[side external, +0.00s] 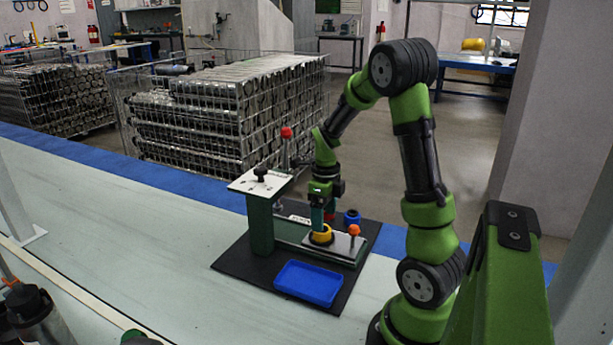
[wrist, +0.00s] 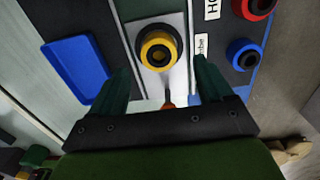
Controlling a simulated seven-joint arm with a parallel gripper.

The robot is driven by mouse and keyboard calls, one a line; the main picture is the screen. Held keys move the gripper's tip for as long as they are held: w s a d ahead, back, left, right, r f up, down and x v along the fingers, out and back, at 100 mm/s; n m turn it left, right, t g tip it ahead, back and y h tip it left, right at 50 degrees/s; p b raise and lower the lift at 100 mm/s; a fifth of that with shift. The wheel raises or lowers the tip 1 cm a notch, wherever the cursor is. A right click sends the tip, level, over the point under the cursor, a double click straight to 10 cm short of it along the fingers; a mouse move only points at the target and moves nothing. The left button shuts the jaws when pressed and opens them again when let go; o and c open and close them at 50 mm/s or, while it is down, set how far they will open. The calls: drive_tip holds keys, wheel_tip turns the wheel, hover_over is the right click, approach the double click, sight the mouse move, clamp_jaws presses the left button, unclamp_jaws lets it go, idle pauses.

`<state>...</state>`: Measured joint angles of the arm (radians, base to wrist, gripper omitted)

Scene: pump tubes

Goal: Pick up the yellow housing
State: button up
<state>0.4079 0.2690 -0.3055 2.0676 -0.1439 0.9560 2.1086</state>
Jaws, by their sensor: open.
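The yellow housing (side external: 321,235) is a short round ring on the metal plate of the green fixture. In the wrist view the yellow housing (wrist: 157,36) shows a dark centre and sits in a black round seat. My gripper (side external: 322,222) points down right over it in the side view and partly covers it. In the wrist view my gripper (wrist: 163,72) is open, with its two dark green fingers wide apart and nothing between them. The housing lies ahead of the fingertips, roughly centred between them. Whether the fingers reach down beside it is unclear.
A blue tray (side external: 308,284) lies in front of the fixture on a black mat (side external: 232,265). A blue ring part (side external: 351,216) stands behind. A red ring part (wrist: 256,5) shows in the wrist view. An orange knob (side external: 354,230) and a green post (side external: 261,225) flank the housing.

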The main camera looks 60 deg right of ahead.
drive_tip(key=f, duration=0.3)
drive_tip(key=shift+w+f, duration=0.2)
drive_tip(key=shift+f, duration=0.1)
drive_tip(key=c, duration=1.2)
